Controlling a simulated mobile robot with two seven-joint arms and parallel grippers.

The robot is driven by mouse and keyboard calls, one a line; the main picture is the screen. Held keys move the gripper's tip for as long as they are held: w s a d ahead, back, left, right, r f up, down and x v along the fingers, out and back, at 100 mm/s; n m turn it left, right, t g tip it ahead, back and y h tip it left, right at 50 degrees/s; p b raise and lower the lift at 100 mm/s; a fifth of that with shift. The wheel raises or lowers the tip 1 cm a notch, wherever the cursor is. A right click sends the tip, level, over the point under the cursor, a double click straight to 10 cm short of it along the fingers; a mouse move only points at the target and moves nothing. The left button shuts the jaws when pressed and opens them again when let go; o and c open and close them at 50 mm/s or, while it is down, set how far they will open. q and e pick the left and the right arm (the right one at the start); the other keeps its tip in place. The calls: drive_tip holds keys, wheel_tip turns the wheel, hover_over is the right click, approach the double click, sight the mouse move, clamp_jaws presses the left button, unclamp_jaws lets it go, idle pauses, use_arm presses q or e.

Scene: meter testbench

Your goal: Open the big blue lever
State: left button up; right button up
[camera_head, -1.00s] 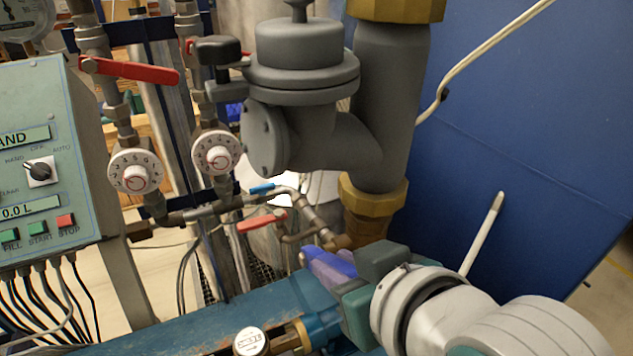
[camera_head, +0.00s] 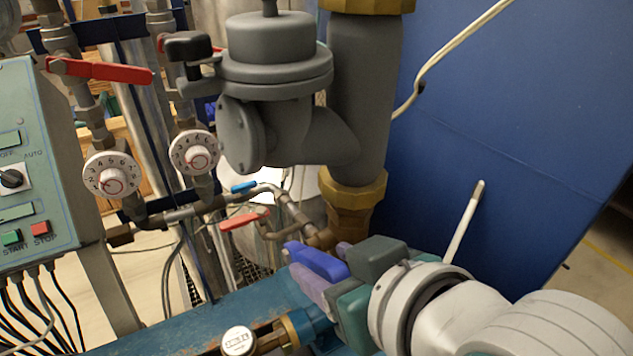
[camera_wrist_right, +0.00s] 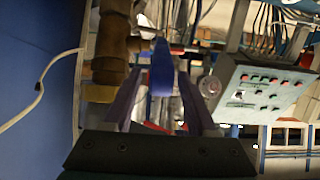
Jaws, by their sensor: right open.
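The big blue lever (camera_head: 318,262) shows at the lower middle of the head view, just in front of the pipework below the grey valve. My right gripper (camera_head: 316,260) is open, with a purple-grey finger on either side of the lever. In the right wrist view the lever (camera_wrist_right: 161,70) stands upright between the two spread fingers of my right gripper (camera_wrist_right: 158,97). I cannot tell whether either finger touches it. The lever's base is hidden. My left gripper is not in view.
A small blue lever (camera_head: 243,186) and two red levers (camera_head: 245,220) (camera_head: 100,71) sit on thin pipes. The grey valve body (camera_head: 275,90) stands above my gripper. A control box (camera_head: 40,160) is at left, a blue panel (camera_head: 510,130) at right.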

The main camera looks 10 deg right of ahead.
drive_tip(key=b+v, duration=0.1)
drive_tip(key=v, duration=0.7)
